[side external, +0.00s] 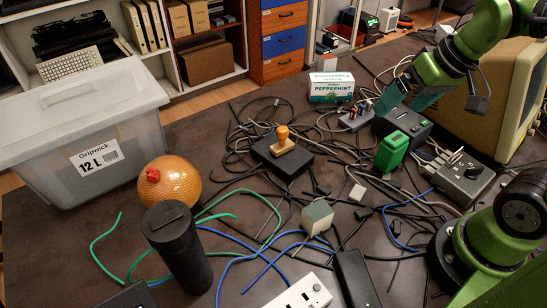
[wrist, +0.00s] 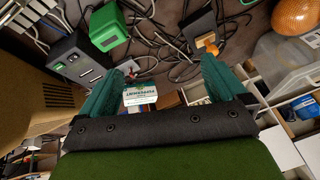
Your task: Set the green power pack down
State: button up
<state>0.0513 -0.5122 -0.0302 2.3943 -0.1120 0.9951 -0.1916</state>
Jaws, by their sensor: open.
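The green power pack (side external: 392,151) stands upright among the cables on the dark table, just in front of a black device. It also shows in the wrist view (wrist: 108,27), at the upper left, outside the space between the fingers. My gripper (side external: 408,97) is above and behind the pack, apart from it. In the wrist view my gripper's two teal fingers (wrist: 163,70) are spread wide with nothing held between them. The pack's underside is hidden, so I cannot tell whether it rests on cables or bare table.
A peppermint box (side external: 332,88) stands at the back. A black device (side external: 404,126) and a grey socket box (side external: 463,178) flank the pack. A wooden-handled stamp (side external: 283,141) sits on a black box. A beige monitor (side external: 508,95) is at right. Tangled cables cover the middle; bare table lies left.

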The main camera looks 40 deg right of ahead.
jog(key=s+a+r+t, duration=0.1)
jog(key=s+a+r+m+t, duration=0.1)
jog(key=a, duration=0.1)
jog(key=shift+s+r+y, duration=0.1)
jog(key=shift+r+y, duration=0.15)
jog(key=shift+y, duration=0.15)
